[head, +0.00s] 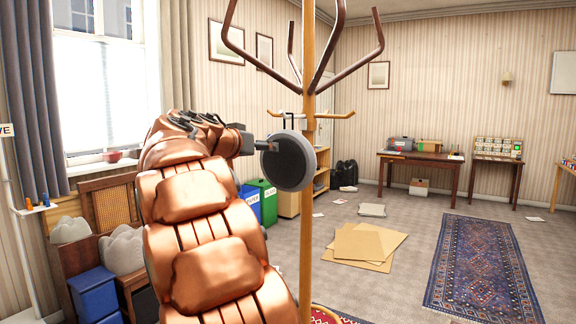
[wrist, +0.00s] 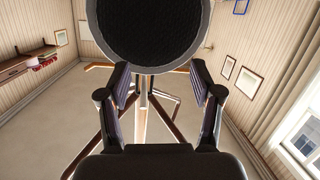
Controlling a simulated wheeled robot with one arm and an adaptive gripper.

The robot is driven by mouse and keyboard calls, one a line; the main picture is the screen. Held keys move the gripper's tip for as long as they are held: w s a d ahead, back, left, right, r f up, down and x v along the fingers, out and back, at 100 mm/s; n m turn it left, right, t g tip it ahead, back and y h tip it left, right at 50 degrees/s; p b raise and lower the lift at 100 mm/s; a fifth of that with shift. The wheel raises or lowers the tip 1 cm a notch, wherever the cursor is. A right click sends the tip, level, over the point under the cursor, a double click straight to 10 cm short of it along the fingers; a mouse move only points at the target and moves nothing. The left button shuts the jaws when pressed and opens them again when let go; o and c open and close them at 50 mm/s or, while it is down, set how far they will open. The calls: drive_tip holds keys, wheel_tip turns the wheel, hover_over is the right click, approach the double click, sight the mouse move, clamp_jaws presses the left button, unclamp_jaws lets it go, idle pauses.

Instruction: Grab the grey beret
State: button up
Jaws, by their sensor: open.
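The grey beret (head: 288,161) hangs from a peg of the wooden coat stand (head: 308,215), its dark round inside and grey rim facing me. In the wrist view the beret (wrist: 148,32) fills the top middle, cut off by the frame edge. My gripper (head: 264,145) is at the beret's left edge in the head view, at the end of my copper arm. In the wrist view my gripper (wrist: 160,74) is open, with its fingers spread either side of the beret's near rim. I cannot tell whether they touch it.
Flat cardboard (head: 364,246) and a patterned rug (head: 482,268) lie on the floor. A chair (head: 108,207), blue boxes (head: 96,295) and a green bin (head: 263,196) stand left. Tables (head: 418,158) stand at the far wall.

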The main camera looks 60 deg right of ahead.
sight(288, 115)
drive_tip(key=d+r+m+h+p, duration=0.1)
drive_tip(key=d+r, duration=0.1)
drive_tip(key=d, duration=0.1)
drive_tip(key=d+r+p, duration=0.1)
drive_tip(key=d+r, duration=0.2)
drive_tip(key=d, duration=0.1)
drive_tip(key=d+r+m+g+h+p, duration=0.1)
drive_tip(key=d+r, duration=0.1)
drive_tip(key=d, duration=0.2)
drive_tip(key=shift+s+d+r+m+h+p, duration=0.1)
drive_tip(key=shift+s+r+m+h+p, duration=0.2)
drive_tip(key=shift+s+r, duration=0.1)
drive_tip(key=shift+d+f, duration=0.15)
drive_tip(key=shift+d, duration=0.3)
drive_tip(key=shift+a, duration=0.1)
clamp_jaws()
